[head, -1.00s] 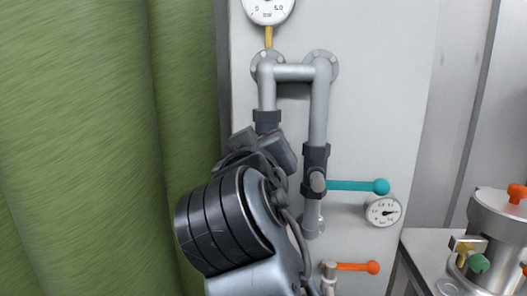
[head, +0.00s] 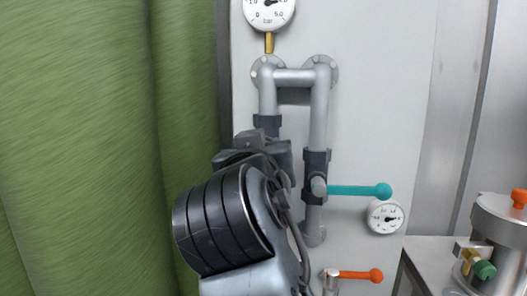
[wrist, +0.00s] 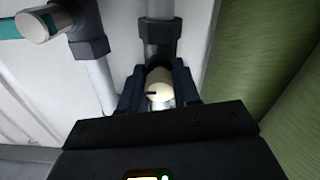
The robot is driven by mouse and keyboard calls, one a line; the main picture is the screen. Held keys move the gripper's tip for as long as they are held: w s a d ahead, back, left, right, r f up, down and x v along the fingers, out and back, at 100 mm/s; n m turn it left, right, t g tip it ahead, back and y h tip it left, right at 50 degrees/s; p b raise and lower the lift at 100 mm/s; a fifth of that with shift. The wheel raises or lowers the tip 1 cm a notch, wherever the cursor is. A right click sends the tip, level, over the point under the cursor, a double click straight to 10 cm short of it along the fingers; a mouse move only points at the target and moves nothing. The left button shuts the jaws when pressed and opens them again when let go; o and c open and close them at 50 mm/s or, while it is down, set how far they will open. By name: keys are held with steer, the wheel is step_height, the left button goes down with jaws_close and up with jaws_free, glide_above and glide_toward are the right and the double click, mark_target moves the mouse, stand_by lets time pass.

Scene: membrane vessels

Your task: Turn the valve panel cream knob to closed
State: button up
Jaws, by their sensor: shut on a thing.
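The cream knob (wrist: 160,86) shows in the wrist view between the two dark fingers of my gripper (wrist: 159,88). A short dark mark lies across its face, roughly level in the picture. My gripper is shut on it, with one finger at each side. In the head view my gripper (head: 265,150) is at the left pipe of the valve panel (head: 385,90), below a dark pipe collar. My own wrist hides the knob there.
A teal lever (head: 358,191) sticks out to the right of the right pipe (head: 318,115). An orange lever (head: 358,275) sits lower down. Gauges (head: 268,10) and (head: 386,216) are on the panel. A green curtain (head: 80,150) hangs at left; a metal vessel (head: 503,225) stands at right.

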steer(key=shift+f, duration=0.15)
steer(key=o, duration=1.1)
steer(key=shift+c, duration=0.2)
steer(key=shift+s, duration=0.1)
steer(key=s, duration=0.7)
steer(key=shift+s+a, duration=0.15)
steer(key=shift+s, duration=0.15)
